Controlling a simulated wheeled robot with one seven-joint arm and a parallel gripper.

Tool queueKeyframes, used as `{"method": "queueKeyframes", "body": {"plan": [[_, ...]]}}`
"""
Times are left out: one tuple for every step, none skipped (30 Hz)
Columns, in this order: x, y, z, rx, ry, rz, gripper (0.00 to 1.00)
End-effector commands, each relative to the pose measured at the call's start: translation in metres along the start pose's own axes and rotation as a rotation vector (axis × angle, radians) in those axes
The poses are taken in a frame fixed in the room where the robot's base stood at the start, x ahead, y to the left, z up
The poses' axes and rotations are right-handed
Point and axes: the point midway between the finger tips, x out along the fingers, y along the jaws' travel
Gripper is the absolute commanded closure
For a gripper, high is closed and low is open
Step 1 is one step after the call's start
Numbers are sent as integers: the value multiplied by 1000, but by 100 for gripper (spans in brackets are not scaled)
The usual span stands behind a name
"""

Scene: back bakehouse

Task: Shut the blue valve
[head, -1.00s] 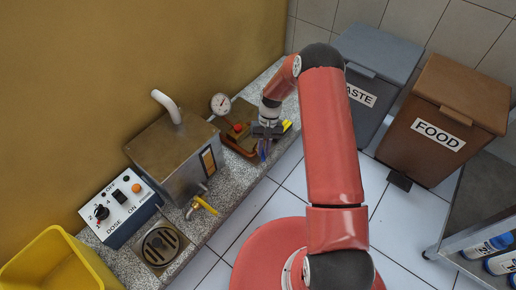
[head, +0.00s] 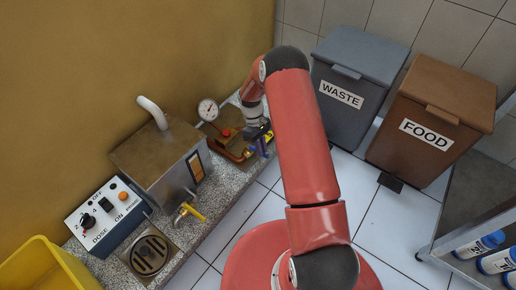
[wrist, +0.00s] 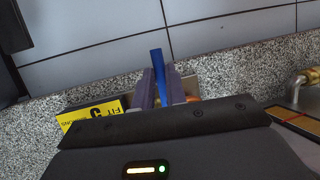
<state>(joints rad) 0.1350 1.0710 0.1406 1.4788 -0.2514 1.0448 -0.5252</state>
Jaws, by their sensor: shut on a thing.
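The blue valve's lever (wrist: 159,72) stands between the two fingers of my gripper (wrist: 161,88) in the wrist view, its free end reaching past the fingertips. The fingers are shut on it. In the head view my gripper (head: 262,144) is at the right end of a brown board (head: 217,132) with copper pipework, on the stone ledge. The valve body is mostly hidden behind my gripper in both views.
A pressure gauge (head: 208,110) and a red knob (head: 225,132) stand left of my gripper. A steel boiler (head: 160,160) with a yellow-handled tap (head: 190,211) is further left. The grey WASTE bin (head: 345,95) and brown FOOD bin (head: 430,125) stand right, across open floor.

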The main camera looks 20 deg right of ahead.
Motion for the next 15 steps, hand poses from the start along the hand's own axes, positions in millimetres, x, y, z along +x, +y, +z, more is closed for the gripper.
{"method": "queueKeyframes", "body": {"plan": [[-1, 1, -1, -9, 2, 8, 100], [-1, 1, -1, -14, 1, 10, 100], [-1, 2, 0, -20, 0, 12, 100], [-1, 2, 0, -24, -1, 14, 100], [-1, 2, 0, -27, -1, 15, 100], [-1, 2, 0, -30, -2, 16, 100], [-1, 2, 0, -32, -2, 17, 100], [-1, 2, 0, -33, -2, 18, 100], [-1, 2, 0, -34, -2, 19, 100], [-1, 2, 0, -35, -2, 19, 100], [-1, 2, 0, -35, -2, 19, 100], [-1, 2, 0, -35, -2, 19, 100], [-2, 2, 0, -35, -2, 20, 100], [-2, 2, 0, -35, -2, 20, 100], [-2, 2, 0, -35, -2, 20, 100]]}}
